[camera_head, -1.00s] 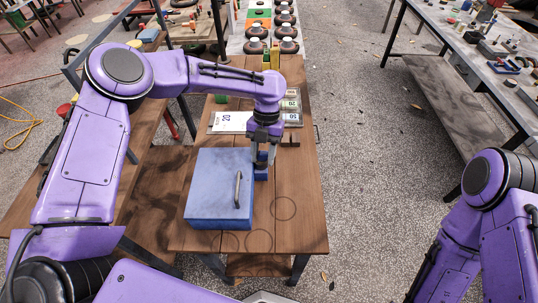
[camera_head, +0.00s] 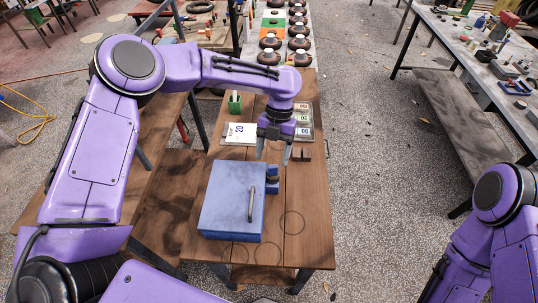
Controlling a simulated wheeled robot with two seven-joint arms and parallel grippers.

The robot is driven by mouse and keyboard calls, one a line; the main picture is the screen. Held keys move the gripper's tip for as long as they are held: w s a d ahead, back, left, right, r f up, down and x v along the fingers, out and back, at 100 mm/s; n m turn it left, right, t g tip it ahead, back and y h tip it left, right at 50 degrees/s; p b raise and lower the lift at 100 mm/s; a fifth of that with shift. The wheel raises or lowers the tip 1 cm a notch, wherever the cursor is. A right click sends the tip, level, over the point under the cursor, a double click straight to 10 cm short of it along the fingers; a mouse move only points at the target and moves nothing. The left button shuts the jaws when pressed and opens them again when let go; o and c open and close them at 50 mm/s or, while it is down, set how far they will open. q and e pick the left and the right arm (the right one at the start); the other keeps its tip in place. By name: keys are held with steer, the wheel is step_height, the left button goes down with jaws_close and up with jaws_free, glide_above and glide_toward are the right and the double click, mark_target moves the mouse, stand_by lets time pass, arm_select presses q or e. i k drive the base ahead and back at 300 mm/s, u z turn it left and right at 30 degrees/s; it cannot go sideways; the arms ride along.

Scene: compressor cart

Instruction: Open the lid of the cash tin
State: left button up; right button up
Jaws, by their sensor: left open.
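The cash tin (camera_head: 225,198) is a blue box on the wooden table. Its lid is shut, with a grey bar handle (camera_head: 252,204) on top near the right side. A small blue block-like part (camera_head: 272,180) sits at the tin's right far side. My left gripper (camera_head: 273,158) points down just beyond the tin's far right corner, open and empty, with its fingers apart. It appears to be above the blue part and clear of the handle. My right arm shows at the lower right, but its gripper is out of view.
A white card (camera_head: 240,133), a green item (camera_head: 235,103) and grey numbered blocks (camera_head: 302,118) lie beyond the tin. The wooden table (camera_head: 305,248) is bare at the near right. A grey workbench (camera_head: 470,70) with tools stands at the right.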

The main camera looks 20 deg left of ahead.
mark_target(234, 201)
steer(key=k, duration=1)
